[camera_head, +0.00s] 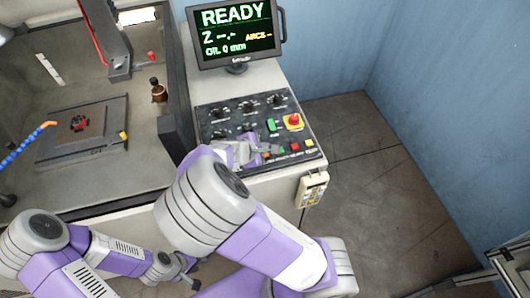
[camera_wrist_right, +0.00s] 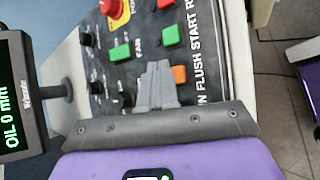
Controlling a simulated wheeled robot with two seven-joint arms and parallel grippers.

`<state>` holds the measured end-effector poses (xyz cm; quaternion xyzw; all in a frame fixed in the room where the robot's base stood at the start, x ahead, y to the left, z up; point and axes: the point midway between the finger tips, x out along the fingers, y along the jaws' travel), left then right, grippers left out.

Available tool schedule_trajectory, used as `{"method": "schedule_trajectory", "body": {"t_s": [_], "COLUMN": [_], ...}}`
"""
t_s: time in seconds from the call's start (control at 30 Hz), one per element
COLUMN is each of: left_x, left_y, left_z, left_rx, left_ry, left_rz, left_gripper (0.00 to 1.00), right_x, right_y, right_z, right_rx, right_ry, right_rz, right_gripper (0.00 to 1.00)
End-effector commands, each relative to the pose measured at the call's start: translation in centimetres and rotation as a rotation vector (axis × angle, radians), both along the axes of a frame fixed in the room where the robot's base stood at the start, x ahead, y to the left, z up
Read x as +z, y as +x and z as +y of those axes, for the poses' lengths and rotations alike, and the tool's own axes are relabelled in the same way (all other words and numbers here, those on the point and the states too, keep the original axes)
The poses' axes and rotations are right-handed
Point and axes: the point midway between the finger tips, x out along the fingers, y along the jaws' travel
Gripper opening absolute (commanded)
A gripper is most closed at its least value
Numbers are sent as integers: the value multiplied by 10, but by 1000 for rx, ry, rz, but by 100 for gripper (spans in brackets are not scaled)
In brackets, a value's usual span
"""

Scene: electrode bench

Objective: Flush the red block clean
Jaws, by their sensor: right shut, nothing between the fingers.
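A small red block (camera_head: 80,123) sits on a dark plate (camera_head: 50,152) in the tank at left. A blue hose with an orange tip (camera_head: 47,125) points toward it. My right gripper (camera_head: 266,146) is shut and empty over the control panel (camera_head: 212,118). In the right wrist view its fingers (camera_wrist_right: 158,72) are close to an orange button (camera_wrist_right: 180,74), beside printed words including FLUSH and START. I cannot tell whether they touch the panel. My left gripper (camera_head: 183,273) is low in front of the bench, away from the block; its jaws are too small to read.
The monitor (camera_head: 236,32) reads READY and OIL 0 mm. A red emergency knob (camera_head: 293,119) is on the panel. A brown bottle (camera_head: 158,90) stands at the tank's right side. A handheld pendant (camera_head: 312,189) hangs on the bench front.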

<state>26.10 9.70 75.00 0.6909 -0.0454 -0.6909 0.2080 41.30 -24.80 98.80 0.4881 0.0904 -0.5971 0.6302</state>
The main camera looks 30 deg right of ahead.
Motion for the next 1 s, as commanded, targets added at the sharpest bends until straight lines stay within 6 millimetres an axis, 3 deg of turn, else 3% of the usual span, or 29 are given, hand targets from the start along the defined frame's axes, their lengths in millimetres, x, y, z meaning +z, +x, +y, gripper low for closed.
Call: {"method": "schedule_trajectory", "body": {"t_s": [1.0], "left_x": [-6], "left_y": [0], "left_z": [0], "left_rx": [0], "left_ry": [0], "left_rz": [0], "left_gripper": [35], "right_x": [-9], "right_y": [0], "right_z": [0], "right_rx": [0], "right_ry": [0], "right_rz": [0], "right_gripper": [0]}}
